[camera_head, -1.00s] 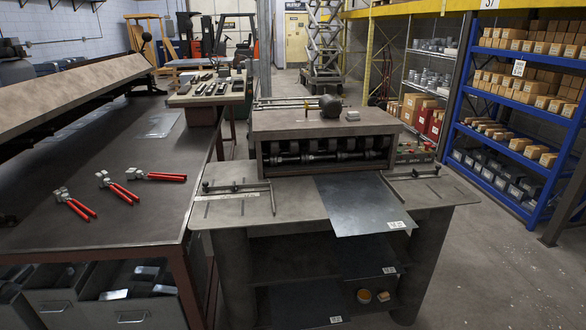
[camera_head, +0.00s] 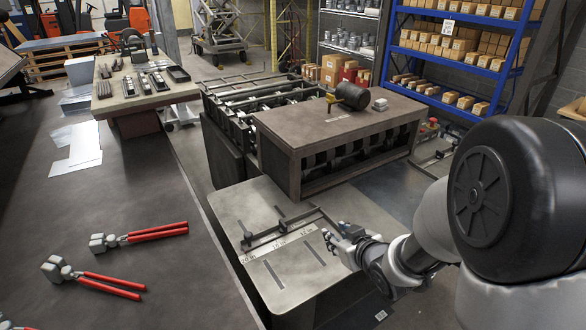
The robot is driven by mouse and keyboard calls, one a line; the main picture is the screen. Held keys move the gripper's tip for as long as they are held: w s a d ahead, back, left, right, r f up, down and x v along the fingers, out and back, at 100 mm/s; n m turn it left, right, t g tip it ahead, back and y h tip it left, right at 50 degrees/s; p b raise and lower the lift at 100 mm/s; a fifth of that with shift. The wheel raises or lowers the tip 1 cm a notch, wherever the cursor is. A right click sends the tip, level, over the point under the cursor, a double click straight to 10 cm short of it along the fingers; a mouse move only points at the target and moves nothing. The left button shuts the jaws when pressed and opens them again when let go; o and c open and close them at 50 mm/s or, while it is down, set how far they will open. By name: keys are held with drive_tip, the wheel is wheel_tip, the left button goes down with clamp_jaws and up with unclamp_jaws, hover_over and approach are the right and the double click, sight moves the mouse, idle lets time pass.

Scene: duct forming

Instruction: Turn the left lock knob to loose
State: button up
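The left side table (camera_head: 262,205) of the forming machine carries a dark guide bar (camera_head: 280,234) along a printed inch scale. A small dark upright knob (camera_head: 247,238) stands at the bar's left end; I take it as the left lock knob. Whether it is tight or loose cannot be told. My gripper (camera_head: 329,237) is low over the right part of this table, near the bar's right end and apart from the knob. Its fingers are too small to tell open from shut. My arm hides the right side of the machine front.
The machine's brown housing (camera_head: 335,130) rises behind the side table, with a dark cylindrical motor (camera_head: 352,95) on top. A dark bench (camera_head: 110,200) at left holds red-handled tools (camera_head: 152,233). Blue shelving (camera_head: 465,60) stands at the back right.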

drive_tip(key=a+f+n+y, duration=0.1)
drive_tip(key=a+f+y, duration=0.3)
drive_tip(key=a, duration=0.1)
drive_tip(key=b, duration=0.3)
approach(284, 224)
drive_tip(key=x, duration=0.9)
drive_tip(key=shift+w, duration=0.1)
drive_tip(key=shift+c, duration=0.3)
clamp_jaws()
